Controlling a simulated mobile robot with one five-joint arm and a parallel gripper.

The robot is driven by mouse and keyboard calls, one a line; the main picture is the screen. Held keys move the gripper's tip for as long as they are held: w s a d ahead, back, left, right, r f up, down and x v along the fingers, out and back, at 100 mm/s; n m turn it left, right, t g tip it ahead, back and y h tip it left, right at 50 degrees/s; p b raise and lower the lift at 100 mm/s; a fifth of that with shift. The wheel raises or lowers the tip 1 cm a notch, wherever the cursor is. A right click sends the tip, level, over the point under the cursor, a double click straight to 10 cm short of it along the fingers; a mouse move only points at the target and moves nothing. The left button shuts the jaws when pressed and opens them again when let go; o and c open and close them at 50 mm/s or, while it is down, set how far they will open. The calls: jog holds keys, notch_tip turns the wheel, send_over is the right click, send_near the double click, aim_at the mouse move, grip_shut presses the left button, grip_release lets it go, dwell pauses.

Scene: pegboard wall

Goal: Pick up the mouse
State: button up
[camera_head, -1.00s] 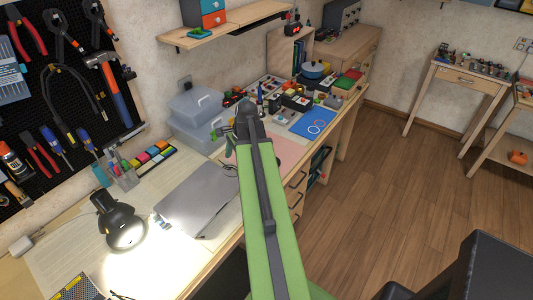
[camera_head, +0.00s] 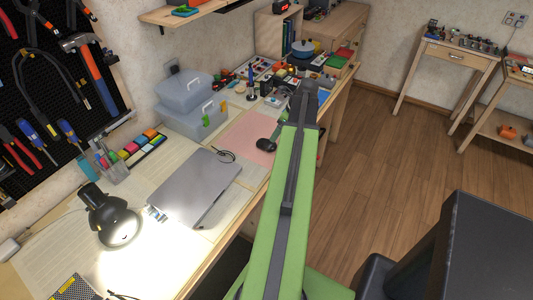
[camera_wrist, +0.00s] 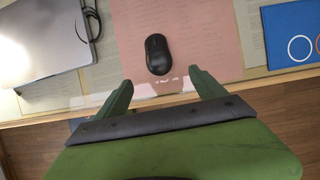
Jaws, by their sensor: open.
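The black mouse (camera_wrist: 157,54) lies on a pink mat (camera_wrist: 205,30) near the front edge of the desk. The mouse also shows in the head view (camera_head: 265,145), just left of my arm. My gripper (camera_wrist: 161,82) is open and empty in the wrist view, its two green fingers spread apart. In that picture the mouse is just beyond the fingertips and between their lines. My gripper appears above the desk's front edge, apart from the mouse. In the head view the fingers are hidden behind my arm.
A closed grey laptop (camera_head: 196,187) with a coiled black cable (camera_wrist: 87,22) lies left of the mat. A blue card (camera_wrist: 292,35) lies to the right. A lit black lamp (camera_head: 112,217) and clear boxes (camera_head: 192,122) stand on the desk. Open floor lies right of the desk.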

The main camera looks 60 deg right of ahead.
aim_at(271, 144)
jog(key=b+x, duration=0.3)
jog(key=x, duration=0.2)
jog(key=shift+f+b, duration=0.4)
jog(key=b+x, duration=0.5)
jog(key=shift+a+f, duration=0.1)
jog(key=shift+f, duration=0.05)
jog(key=shift+r, duration=0.2)
jog(key=c, duration=1.5)
jog(key=shift+p, duration=0.3)
